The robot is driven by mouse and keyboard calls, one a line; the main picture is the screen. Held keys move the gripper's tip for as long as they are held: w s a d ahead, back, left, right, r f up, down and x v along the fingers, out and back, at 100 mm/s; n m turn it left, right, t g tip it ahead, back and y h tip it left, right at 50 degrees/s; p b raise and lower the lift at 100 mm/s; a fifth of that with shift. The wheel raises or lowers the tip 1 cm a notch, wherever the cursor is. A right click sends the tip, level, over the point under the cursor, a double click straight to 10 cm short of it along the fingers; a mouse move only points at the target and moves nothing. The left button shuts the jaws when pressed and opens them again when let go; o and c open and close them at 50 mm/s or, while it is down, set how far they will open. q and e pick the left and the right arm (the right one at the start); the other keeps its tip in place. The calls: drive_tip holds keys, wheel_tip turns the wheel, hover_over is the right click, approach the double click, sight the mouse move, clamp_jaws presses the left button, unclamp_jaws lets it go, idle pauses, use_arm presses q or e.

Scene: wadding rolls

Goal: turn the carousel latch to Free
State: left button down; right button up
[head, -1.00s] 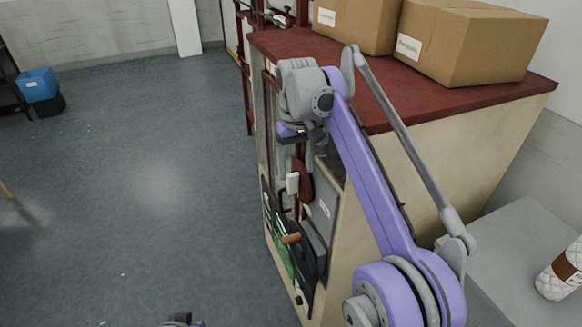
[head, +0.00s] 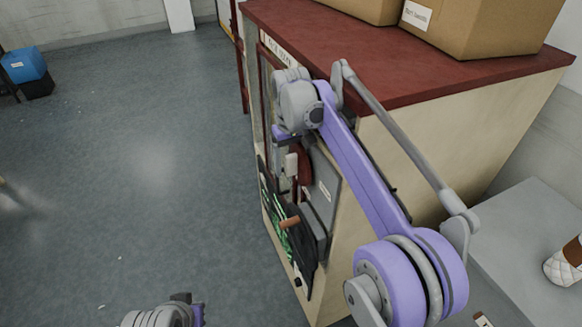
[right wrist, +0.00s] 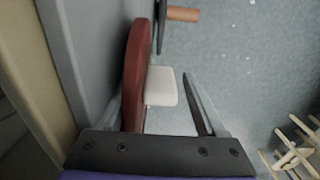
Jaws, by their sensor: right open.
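A white block-shaped tab (right wrist: 160,87) stands out from a dark red rounded part (right wrist: 136,75) on the cabinet front; I take the tab for the carousel latch, though no Free mark is readable. The tab (head: 291,164) and red part (head: 304,160) also show in the head view. My right gripper (head: 283,150) is open at the cabinet front, just above the tab. In the right wrist view the tab lies between its fingers; the left finger is largely hidden by the red part. Part of my left wrist (head: 165,315) shows at the bottom edge; its fingers are hidden.
The cabinet (head: 420,150) has a dark red top with cardboard boxes (head: 480,25). Below the tab are a brown handle (head: 290,222) and a black-and-green panel (head: 280,225). A grey surface (head: 515,235) with a white quilted item (head: 565,264) is at right.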

drive_tip(key=shift+f, duration=0.4)
drive_tip(key=c, duration=1.2)
drive_tip(key=shift+r+g+p, duration=0.1)
drive_tip(key=shift+g+p, duration=0.25)
drive_tip(key=shift+g, duration=0.05)
clamp_jaws()
drive_tip(key=shift+o, duration=0.2)
unclamp_jaws()
drive_tip(key=shift+w+g, duration=0.1)
drive_tip(key=shift+g, duration=0.2)
use_arm(q)
drive_tip(key=shift+w+d+r, duration=0.15)
drive_tip(key=shift+w+r, duration=0.3)
drive_tip(key=shift+r, duration=0.35)
drive_tip(key=shift+s, duration=0.1)
